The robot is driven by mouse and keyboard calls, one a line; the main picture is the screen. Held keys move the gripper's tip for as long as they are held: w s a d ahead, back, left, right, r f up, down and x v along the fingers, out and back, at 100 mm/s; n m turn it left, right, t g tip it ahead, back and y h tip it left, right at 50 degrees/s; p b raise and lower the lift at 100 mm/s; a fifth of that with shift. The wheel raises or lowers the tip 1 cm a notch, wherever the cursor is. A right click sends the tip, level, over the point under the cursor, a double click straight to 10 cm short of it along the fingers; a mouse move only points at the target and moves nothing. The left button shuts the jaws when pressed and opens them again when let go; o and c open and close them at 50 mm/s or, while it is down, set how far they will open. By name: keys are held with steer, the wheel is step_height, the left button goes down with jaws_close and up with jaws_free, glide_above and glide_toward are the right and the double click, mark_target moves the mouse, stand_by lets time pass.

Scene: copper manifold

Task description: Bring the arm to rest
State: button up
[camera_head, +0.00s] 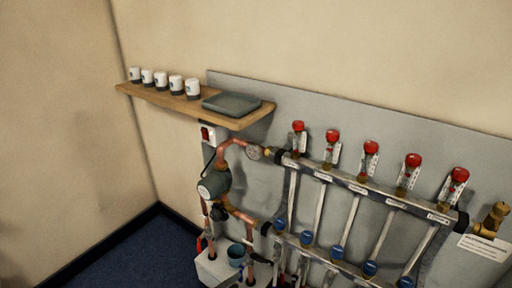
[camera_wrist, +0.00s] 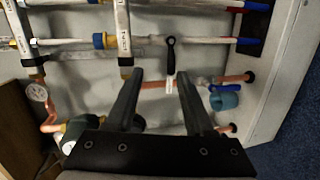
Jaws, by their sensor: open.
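My gripper (camera_wrist: 160,76) shows in the wrist view, with two dark fingers spread apart and nothing between them. It hangs in front of the copper manifold's pipes; I cannot tell how far off they are. A black-handled valve (camera_wrist: 170,57) with a white tag shows just past the fingertips. My arm and gripper do not show in the head view. There the manifold (camera_head: 365,190) is on a grey wall panel, with a row of red-capped flow meters (camera_head: 371,155) above and blue caps (camera_head: 339,251) below.
A wooden shelf (camera_head: 160,97) holds several white-and-dark cups (camera_head: 176,84) and a grey flat tray (camera_head: 231,103). A green pump (camera_head: 213,181) sits below it. A teal cup (camera_head: 237,254) is low by the pipes; it also shows in the wrist view (camera_wrist: 224,99). Blue floor (camera_head: 150,255) is clear at left.

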steer(key=s+d+r+m+g+y, duration=0.1)
steer(key=d+r+m+g, duration=0.3)
steer(key=r, duration=0.5)
steer(key=d+r+m+g+y, duration=0.1)
steer(key=d+r+g+y, duration=0.15)
steer(key=d+r, duration=0.45)
steer(key=s+d+r+m+g+y, duration=0.1)
steer(key=d+r+m+g, duration=0.25)
steer(key=r, duration=0.75)
steer(key=s+d+r+t+y, duration=0.2)
steer(key=s+d+r+y, duration=0.15)
steer(key=s+r, duration=0.45)
steer(key=s+d+r+t+y, duration=0.2)
steer(key=s+d+r, duration=0.2)
steer(key=s+r, duration=0.35)
step_height(320, 180, up, 15)
steer(key=p, duration=1.4)
steer(key=shift+r+p, duration=0.15)
steer(key=shift+p, duration=0.2)
